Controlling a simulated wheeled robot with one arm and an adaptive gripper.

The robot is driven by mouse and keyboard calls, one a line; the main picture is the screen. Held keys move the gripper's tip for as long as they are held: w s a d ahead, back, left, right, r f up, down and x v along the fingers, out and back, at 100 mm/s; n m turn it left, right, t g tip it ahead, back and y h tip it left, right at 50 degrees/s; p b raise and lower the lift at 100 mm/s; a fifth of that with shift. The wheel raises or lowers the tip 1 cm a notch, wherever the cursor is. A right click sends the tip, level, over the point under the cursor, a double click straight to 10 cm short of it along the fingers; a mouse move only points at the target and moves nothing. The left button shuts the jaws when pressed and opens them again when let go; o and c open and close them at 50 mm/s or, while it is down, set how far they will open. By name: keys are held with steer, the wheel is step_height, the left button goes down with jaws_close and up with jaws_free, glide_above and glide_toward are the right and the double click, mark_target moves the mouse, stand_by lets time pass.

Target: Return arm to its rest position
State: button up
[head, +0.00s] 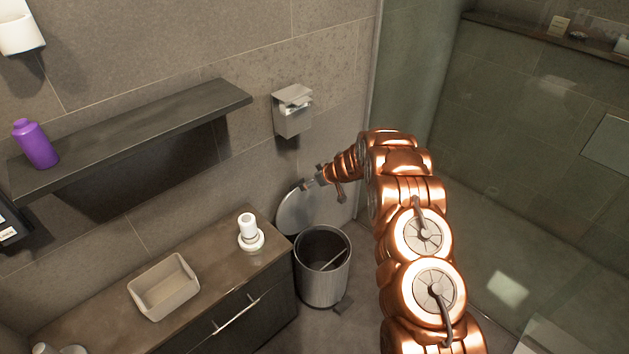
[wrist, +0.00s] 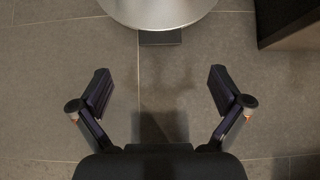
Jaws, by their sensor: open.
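My gripper (wrist: 158,95) is open and empty in the wrist view, its two dark fingers spread wide above the tiled floor (wrist: 60,100). In the head view my copper-coloured arm reaches up from the bottom right and bends left. There my gripper (head: 308,184) shows small in front of the raised lid (head: 298,212) of the trash bin, and its fingers are hard to make out. The trash bin (head: 313,285) stands open on the floor at the end of the vanity, with something thin inside.
The vanity counter (head: 95,325) holds a beige tray (head: 150,304) and a white pump bottle (head: 250,236). A wall shelf (head: 130,140) carries a purple bottle (head: 37,145). A tissue dispenser (head: 293,112) hangs on the wall. Shower glass (head: 420,60) stands right of my arm.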

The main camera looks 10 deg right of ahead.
steer(key=shift+s+d+r, duration=0.1)
steer(key=shift+s+r, duration=0.15)
stand_by(0.4)
steer(key=s+d+r+m+t+h, duration=0.1)
steer(key=d+r+h, duration=0.25)
steer(key=r, duration=0.55)
steer(key=d+r+m+t+h, duration=0.15)
steer(key=d+r, duration=0.25)
steer(key=r, duration=0.6)
steer(key=s+d+r+m+g+h, duration=0.25)
steer(key=s+d+r, duration=0.25)
steer(key=s+r, duration=0.5)
steer(key=s+a+r+m+g+h+p, duration=0.15)
steer(key=s+g, duration=0.35)
steer(key=s, duration=2)
steer(key=s+a+g+y, duration=0.2)
steer(key=s+a, duration=0.3)
steer(key=s, duration=0.8)
steer(key=s+a+g+y, duration=0.2)
steer(key=s+a, duration=0.4)
steer(key=s, duration=0.7)
steer(key=shift+s+f, duration=0.35)
steer(key=shift+f, duration=0.1)
